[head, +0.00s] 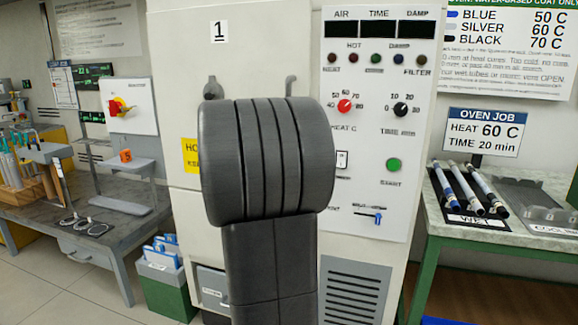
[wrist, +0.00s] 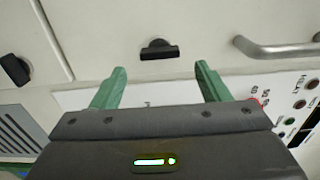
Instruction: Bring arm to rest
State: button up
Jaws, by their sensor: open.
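My gripper (wrist: 160,68) shows in the wrist view with its two green fingers spread wide and nothing between them. It faces the pale oven front, and a small black latch (wrist: 158,50) shows beyond the gap between the fingers. I cannot tell how far the fingertips are from the oven. In the head view my dark grey arm stands upright in front of the oven (head: 265,45) and hides much of its door; the gripper itself is hidden there.
A metal handle (wrist: 275,48) is right of the fingers in the wrist view. The oven's control panel (head: 378,130) is right of my arm. A green-framed bench with a wet rack (head: 470,218) holding rods stands at right. A grey workbench (head: 75,240) and green bin (head: 165,285) are at left.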

jog(key=v, duration=0.9)
jog(key=w+d+n+p, duration=0.4)
jog(key=w+n+p, duration=0.9)
jog(key=n+p, duration=0.5)
jog(key=shift+w+r+p, duration=0.25)
jog(key=shift+r+p, duration=0.05)
jog(key=shift+r, duration=0.05)
jog(key=shift+f, duration=0.1)
jog(key=shift+s, duration=0.15)
dwell(0.4)
